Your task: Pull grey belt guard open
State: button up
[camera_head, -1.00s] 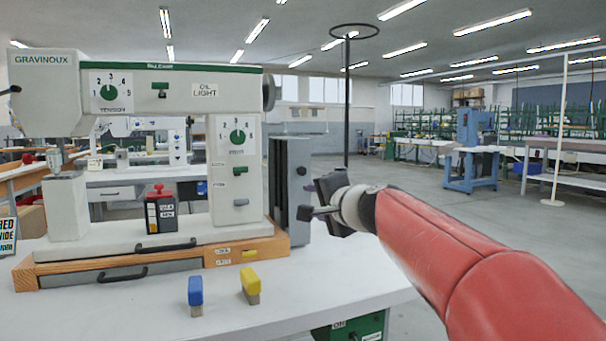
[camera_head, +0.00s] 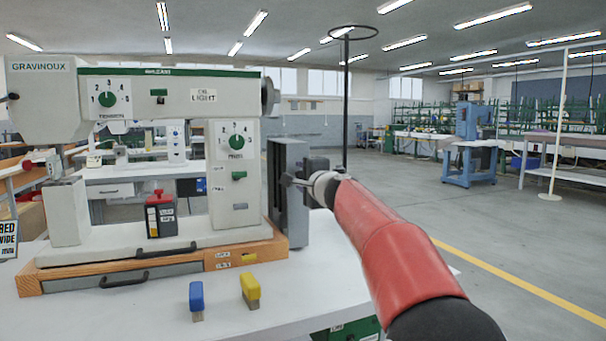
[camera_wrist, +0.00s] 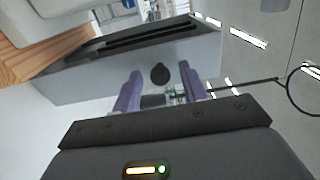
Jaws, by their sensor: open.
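The grey belt guard (camera_head: 293,212) is a tall upright box at the right end of the press (camera_head: 237,175). In the wrist view the guard (camera_wrist: 90,82) lies across the upper middle, with a round black knob (camera_wrist: 160,74) on its face. My gripper (camera_head: 292,181) is at the guard's right side in the head view. In the wrist view my gripper (camera_wrist: 160,85) has its two purple fingers apart, one on each side of the knob as seen there. I cannot tell whether a finger touches the knob or the guard. In the head view my gripper hides the knob.
The press stands on a wooden base (camera_head: 55,277) on a white table (camera_head: 120,315). The floor right of the table is open.

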grip_shut()
jog(key=w+d, duration=0.3)
jog(key=d, duration=0.8)
jog(key=shift+w, duration=0.3)
jog(key=shift+d, duration=0.1)
grip_release()
jog(key=b+v, duration=0.3)
jog(key=v, duration=0.5)
